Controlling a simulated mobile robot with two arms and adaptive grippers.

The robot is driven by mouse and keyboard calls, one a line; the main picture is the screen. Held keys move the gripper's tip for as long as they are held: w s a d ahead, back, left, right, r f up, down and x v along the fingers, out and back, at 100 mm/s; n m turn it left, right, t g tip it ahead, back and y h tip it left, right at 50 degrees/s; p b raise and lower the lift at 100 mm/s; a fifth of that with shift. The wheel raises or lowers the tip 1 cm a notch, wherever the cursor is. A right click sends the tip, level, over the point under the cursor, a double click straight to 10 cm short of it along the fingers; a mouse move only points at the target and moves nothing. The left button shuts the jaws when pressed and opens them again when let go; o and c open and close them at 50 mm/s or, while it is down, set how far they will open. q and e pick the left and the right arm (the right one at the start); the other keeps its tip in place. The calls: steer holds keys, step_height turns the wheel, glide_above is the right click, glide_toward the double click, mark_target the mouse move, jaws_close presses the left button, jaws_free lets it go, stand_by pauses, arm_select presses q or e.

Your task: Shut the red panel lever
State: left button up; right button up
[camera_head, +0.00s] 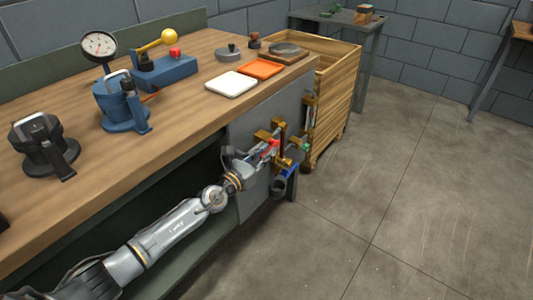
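A grey panel (245,128) is on the front of the wooden bench. Brass-coloured brackets (277,124) and small coloured parts are on its right part. A red part (272,144), which looks like the red lever, shows among them; its exact angle is hard to tell. My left arm reaches in from the lower left, and my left gripper (260,156) is at the panel, right by the red part. The fingers are small and overlap the fittings, so I cannot tell whether they are open or shut or touching the lever. My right gripper is not in view.
A blue part (291,169) and more brass pieces crowd around the gripper. A wooden crate (337,95) stands just right of the panel. The bench top (190,105) holds a gauge (99,45), blue fixtures, and white and orange trays. The floor at right is clear.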

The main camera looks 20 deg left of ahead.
arm_select(q)
steer(key=shift+w+d, duration=0.15)
steer(key=shift+w, duration=0.15)
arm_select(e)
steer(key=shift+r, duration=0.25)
arm_select(q)
jaws_close()
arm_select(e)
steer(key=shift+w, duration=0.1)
